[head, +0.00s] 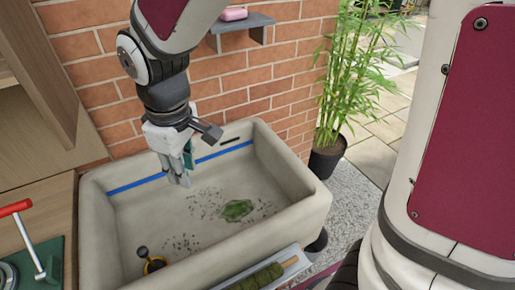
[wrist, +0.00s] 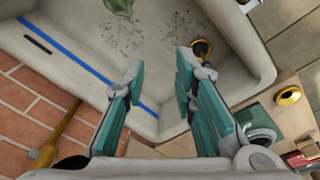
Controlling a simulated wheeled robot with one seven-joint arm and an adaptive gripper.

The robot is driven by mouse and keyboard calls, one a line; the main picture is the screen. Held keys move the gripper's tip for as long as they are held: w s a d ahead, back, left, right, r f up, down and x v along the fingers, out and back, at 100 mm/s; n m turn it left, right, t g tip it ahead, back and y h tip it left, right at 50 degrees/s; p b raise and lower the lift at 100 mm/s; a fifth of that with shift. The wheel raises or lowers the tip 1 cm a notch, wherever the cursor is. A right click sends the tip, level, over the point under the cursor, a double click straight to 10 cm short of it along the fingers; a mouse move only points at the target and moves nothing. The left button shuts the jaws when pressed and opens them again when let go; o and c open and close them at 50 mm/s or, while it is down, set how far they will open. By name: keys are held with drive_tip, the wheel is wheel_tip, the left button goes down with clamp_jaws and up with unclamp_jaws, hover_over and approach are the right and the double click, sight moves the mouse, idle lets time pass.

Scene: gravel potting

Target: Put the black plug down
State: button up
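The black plug (head: 142,251) is in the stone sink (head: 263,150), at the front left of its floor, at the brass drain ring (head: 155,266). Its dark knob stands up at the ring; I cannot tell whether it is seated in the hole. In the wrist view, the plug (wrist: 194,27) and drain ring (wrist: 203,49) show at the top, right of centre. My gripper (head: 182,178) hangs over the back left of the sink, well apart from the plug. In the wrist view my gripper (wrist: 158,66) has its two teal fingers spread with nothing between them.
A green leaf clump (head: 236,210) and scattered gravel lie on the sink floor. A blue line (head: 137,185) runs along the inner wall. A red-handled tool (head: 16,208) stands on the left counter. A tray with a green roll (head: 260,278) lies at the front rim. A brass ring (wrist: 289,96) sits on wood.

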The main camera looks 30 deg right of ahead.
drive_tip(key=s+d+r+m+t, duration=0.1)
drive_tip(key=s+d+r+m, duration=0.3)
drive_tip(key=s+d, duration=0.3)
drive_tip(key=s+d+r+m+t, duration=0.1)
drive_tip(key=s+d+r+m, duration=0.3)
drive_tip(key=s+d, duration=0.4)
drive_tip(key=shift+s+d+r+m, duration=0.2)
drive_tip(key=shift+s+m, duration=0.6)
drive_tip(key=shift+s, duration=0.45)
drive_tip(key=shift+r, duration=0.1)
drive_tip(key=shift+t, duration=0.5)
wheel_tip(320, 180, up, 5)
drive_tip(key=p, duration=0.3)
drive_tip(key=shift+p, duration=0.4)
